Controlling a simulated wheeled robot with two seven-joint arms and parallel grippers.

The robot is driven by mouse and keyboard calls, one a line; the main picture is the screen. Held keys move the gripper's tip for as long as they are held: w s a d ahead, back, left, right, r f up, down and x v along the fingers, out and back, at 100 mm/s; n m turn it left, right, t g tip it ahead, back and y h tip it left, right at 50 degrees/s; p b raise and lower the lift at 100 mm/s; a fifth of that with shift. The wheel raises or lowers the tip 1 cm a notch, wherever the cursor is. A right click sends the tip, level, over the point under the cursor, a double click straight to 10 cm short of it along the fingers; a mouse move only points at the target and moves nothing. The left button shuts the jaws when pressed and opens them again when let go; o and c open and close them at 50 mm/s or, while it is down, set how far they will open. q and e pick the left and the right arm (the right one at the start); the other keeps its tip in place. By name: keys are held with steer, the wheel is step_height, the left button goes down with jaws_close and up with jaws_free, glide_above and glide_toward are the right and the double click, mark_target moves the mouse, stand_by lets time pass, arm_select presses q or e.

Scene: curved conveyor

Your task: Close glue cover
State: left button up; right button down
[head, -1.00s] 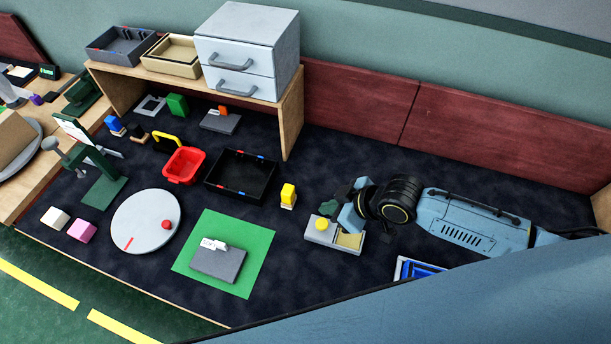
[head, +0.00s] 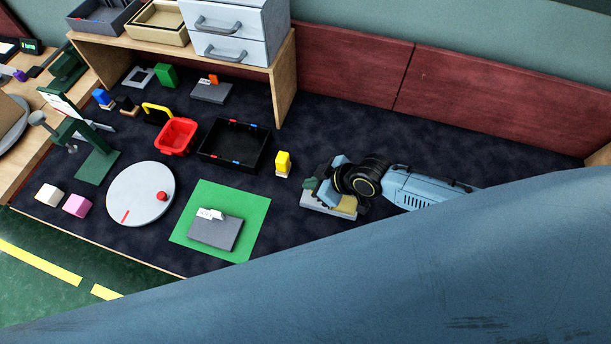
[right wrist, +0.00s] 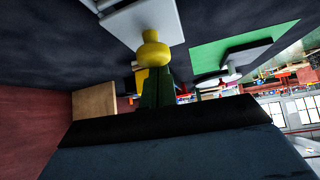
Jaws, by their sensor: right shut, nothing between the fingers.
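The glue box (head: 320,204) is a low grey block at the middle right of the mat, with a beige patch showing at its right end. Its cover is a light grey plate (right wrist: 150,22) with a round yellow knob (right wrist: 154,52), seen in the right wrist view. My right gripper (head: 311,184) is shut and empty, with dark green fingertips, over the left part of the box. In the head view it hides the knob. In the right wrist view the fingertips (right wrist: 155,82) line up with the knob; I cannot tell if they touch. My left gripper is not in view.
A yellow block (head: 283,163) stands just left of the box. Further left are a black tray (head: 232,160), a green mat (head: 190,228) with a grey block (head: 213,236), and a white turntable (head: 140,195). My blue arm hides the lower right. The dark mat behind the box is clear.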

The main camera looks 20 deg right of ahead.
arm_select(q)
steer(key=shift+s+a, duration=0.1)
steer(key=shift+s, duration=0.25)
arm_select(e)
steer(key=shift+s+d, duration=0.15)
steer(key=shift+d, duration=0.05)
arm_select(q)
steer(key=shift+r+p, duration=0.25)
steer(key=shift+p, duration=0.05)
arm_select(e)
steer(key=s+d, duration=0.1)
steer(key=d, duration=0.1)
steer(key=s+d, duration=0.3)
steer(key=d, duration=0.1)
steer(key=shift+s+d+f, duration=0.1)
steer(key=shift+s+d, duration=0.25)
steer(key=shift+d, duration=0.05)
steer(key=w+a, duration=0.1)
steer(key=w+a+r+p, duration=0.1)
steer(key=w+a, duration=0.1)
steer(key=shift+a+r, duration=0.1)
steer(key=shift+a, duration=0.05)
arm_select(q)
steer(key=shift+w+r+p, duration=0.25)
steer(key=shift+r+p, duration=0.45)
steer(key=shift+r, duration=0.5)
arm_select(e)
steer(key=v, duration=1)
